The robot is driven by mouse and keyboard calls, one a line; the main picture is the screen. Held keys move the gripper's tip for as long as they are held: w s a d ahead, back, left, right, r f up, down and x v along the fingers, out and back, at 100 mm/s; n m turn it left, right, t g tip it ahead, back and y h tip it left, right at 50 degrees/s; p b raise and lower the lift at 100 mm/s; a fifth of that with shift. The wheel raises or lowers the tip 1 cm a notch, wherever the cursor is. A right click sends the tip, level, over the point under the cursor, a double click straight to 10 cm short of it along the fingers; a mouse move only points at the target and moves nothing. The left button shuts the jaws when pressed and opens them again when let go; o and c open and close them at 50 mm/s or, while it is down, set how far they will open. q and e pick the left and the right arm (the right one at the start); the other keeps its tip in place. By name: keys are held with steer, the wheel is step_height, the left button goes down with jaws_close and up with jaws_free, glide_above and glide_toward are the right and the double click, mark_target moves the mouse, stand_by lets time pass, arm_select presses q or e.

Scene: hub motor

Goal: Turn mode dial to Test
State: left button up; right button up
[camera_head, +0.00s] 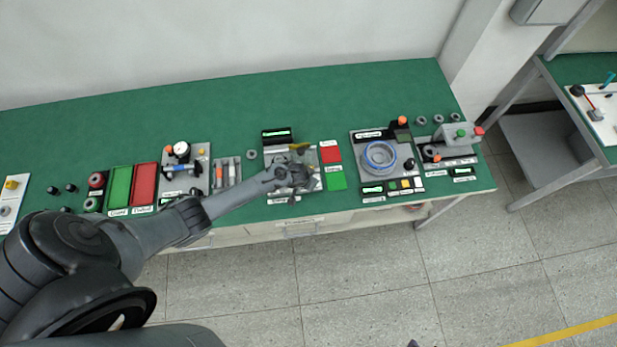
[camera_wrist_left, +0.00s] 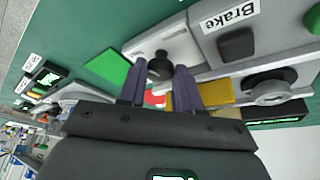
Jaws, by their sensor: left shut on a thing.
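The mode dial appears to be the dark round knob (camera_wrist_left: 160,64) on a light grey plate in the left wrist view. My left gripper (camera_wrist_left: 161,85) has its two fingers on either side of this knob and is shut on it. In the head view my left gripper (camera_head: 292,178) is over the front part of the middle fixture (camera_head: 272,158), and the arm and hand hide the knob there.
A red pad (camera_head: 330,154) and a green pad (camera_head: 336,181) lie right of the fixture. A yellow part (camera_wrist_left: 218,92) and a "Brake" label (camera_wrist_left: 230,15) are close to the fingers. A station with a blue ring (camera_head: 380,157) stands farther right. The table's back is clear.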

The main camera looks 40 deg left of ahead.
arm_select(q)
steer(key=shift+d+n+y+p, duration=0.2)
steer(key=shift+n+y+p, duration=0.15)
steer(key=shift+n, duration=0.85)
steer(key=shift+n+y, duration=0.45)
steer(key=shift+n, duration=0.45)
steer(key=o, duration=0.8)
steer(key=shift+c, duration=0.2)
steer(key=shift+g, duration=0.3)
